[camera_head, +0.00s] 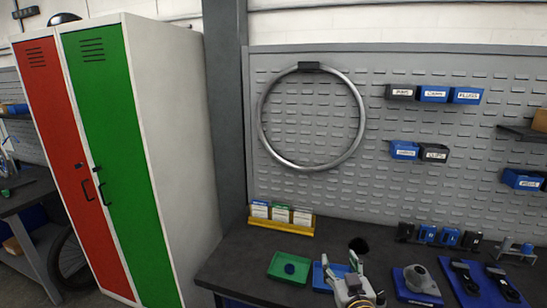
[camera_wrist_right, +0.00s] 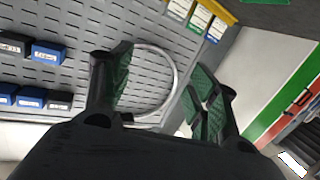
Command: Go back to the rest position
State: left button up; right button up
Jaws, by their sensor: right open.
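My right gripper (camera_head: 343,266) is at the bottom middle of the head view, above the front part of the dark workbench (camera_head: 235,265). In the right wrist view, its two green-padded fingers (camera_wrist_right: 160,75) stand wide apart with nothing between them. A green tray (camera_head: 288,268) with a dark round item in it lies just left of the gripper. A blue tray (camera_head: 322,277) beside it is partly hidden by the gripper. My left gripper is not in view.
A red and green locker (camera_head: 165,130) stands left of the bench. A wheel rim (camera_head: 361,120) hangs on the grey pegboard (camera_head: 300,200), with labelled bins (camera_head: 433,94) to its right. A yellow card holder (camera_head: 280,228) and several blue and black tools (camera_head: 510,283) occupy the bench.

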jog(key=s+d+f+g, duration=0.2)
jog(key=s+f+g, duration=0.5)
jog(key=s+f, duration=0.4)
jog(key=s+d+f+g, duration=0.2)
jog(key=s+f+g, duration=0.5)
jog(key=s, duration=0.6)
notch_tip(320, 180, down, 34)
jog(key=s, duration=0.2)
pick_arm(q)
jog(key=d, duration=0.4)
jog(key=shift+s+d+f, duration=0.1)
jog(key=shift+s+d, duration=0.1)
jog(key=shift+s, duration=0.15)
pick_arm(e)
jog(key=s+d+f, duration=0.2)
jog(key=s+f, duration=0.7)
jog(key=s, duration=0.2)
jog(key=s+d+f+g, duration=0.1)
jog(key=s+f, duration=0.9)
jog(key=s, duration=0.1)
jog(key=shift+s+d+f+n+g, duration=0.2)
jog(key=shift+d+f+n+g, duration=0.1)
jog(key=shift+d+n, duration=0.1)
